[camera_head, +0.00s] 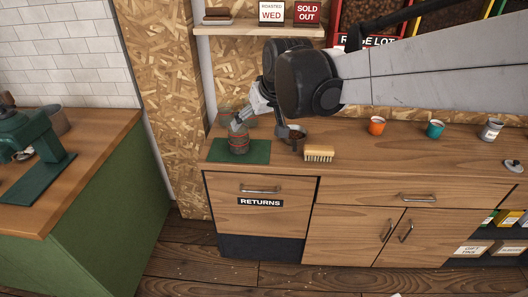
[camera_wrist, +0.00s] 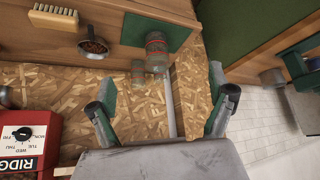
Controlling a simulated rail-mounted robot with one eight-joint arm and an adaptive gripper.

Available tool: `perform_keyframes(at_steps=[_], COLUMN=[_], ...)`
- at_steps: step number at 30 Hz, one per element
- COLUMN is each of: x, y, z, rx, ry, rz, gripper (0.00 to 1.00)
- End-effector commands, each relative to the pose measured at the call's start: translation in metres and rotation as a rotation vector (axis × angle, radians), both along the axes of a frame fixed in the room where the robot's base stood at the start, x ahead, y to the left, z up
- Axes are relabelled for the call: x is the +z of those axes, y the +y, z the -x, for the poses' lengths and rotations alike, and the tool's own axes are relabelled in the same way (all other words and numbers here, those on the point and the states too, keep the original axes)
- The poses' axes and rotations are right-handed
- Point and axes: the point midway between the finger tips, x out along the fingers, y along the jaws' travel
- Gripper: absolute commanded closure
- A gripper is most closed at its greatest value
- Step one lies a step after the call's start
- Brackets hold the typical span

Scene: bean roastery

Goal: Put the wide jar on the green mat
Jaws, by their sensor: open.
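A wide glass jar (camera_head: 238,143) with red bands stands upright on the green mat (camera_head: 262,152) at the left end of the wooden counter. In the wrist view the jar (camera_wrist: 157,50) stands near one edge of the mat (camera_wrist: 135,30). My gripper (camera_head: 260,125) is open, with one finger just above and behind the jar in the head view. In the wrist view the fingertips (camera_wrist: 163,98) are spread wide with nothing held between them, and the jar is beyond them, apart from both fingers.
A smaller clear glass (camera_wrist: 138,72) stands beside the mat. Orange (camera_head: 376,125) and teal (camera_head: 435,129) cups stand further right. A shelf (camera_head: 260,30) hangs above.

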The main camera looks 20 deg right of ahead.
Motion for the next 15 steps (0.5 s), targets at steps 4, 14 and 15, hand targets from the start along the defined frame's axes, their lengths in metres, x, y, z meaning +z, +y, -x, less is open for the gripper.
perform_keyframes(at_steps=[4,14,15], x=[0.005,-0.008,-0.012], y=[0.003,0.005,0.006], z=[0.052,0.153,0.163], rx=[-0.019,-0.063,-0.067], ry=[-0.006,-0.021,-0.023], rz=[0.0,-0.002,-0.002], gripper=[0.12,0.12,0.12])
